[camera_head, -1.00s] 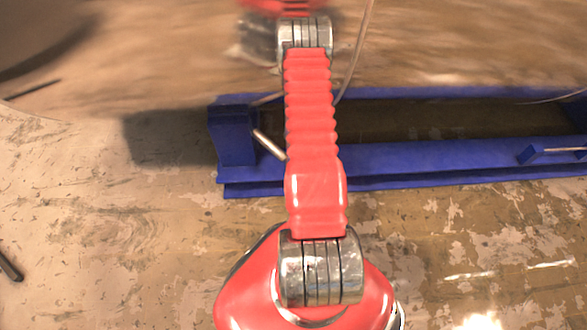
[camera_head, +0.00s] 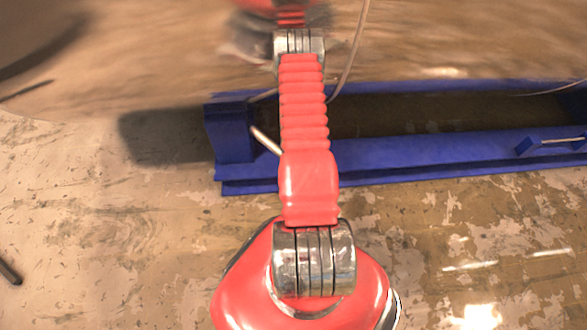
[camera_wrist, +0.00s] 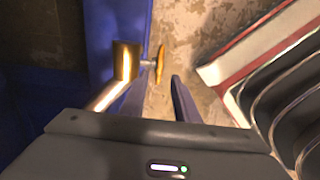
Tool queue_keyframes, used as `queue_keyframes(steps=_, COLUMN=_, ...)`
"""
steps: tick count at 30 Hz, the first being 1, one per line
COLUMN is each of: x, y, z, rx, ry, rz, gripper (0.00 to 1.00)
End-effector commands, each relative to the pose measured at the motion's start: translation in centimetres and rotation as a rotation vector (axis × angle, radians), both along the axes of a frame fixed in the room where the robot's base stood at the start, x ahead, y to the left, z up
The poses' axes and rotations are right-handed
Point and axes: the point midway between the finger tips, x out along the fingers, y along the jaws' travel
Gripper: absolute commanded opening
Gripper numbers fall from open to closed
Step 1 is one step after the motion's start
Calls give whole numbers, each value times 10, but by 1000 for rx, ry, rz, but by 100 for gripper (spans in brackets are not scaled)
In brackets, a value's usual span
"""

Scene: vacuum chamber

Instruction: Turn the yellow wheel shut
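The yellow wheel (camera_wrist: 160,63) shows nearly edge-on in the wrist view, as a thin upright golden disc on a short stem. The stem joins a brass valve body (camera_wrist: 126,60) on its left, with a pipe (camera_wrist: 108,93) running down-left from it. My gripper (camera_wrist: 158,86) is open, with a gap between its two dark fingers. The wheel appears just above this gap, between the fingertip directions; I cannot tell whether a finger touches it. In the head view the wheel is not discernible, and my red arm covers part of that area.
A long blue frame (camera_head: 430,163) lies across the floor in the head view; a pale rod (camera_head: 265,140) slants from its left end. The frame also fills the left of the wrist view (camera_wrist: 60,70). The worn floor (camera_head: 120,240) at lower left is mostly clear.

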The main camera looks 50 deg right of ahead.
Motion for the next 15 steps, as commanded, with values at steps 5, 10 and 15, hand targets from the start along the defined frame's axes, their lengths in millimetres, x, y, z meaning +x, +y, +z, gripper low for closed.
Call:
queue_keyframes(steps=5, x=0, y=0, z=-22, rx=1, ry=1, rz=-1, gripper=28)
queue_keyframes(steps=10, x=-1, y=0, z=-41, rx=1, ry=1, rz=-1, gripper=28)
queue_keyframes(steps=15, x=-1, y=0, z=-60, rx=0, ry=0, rz=-1, gripper=28)
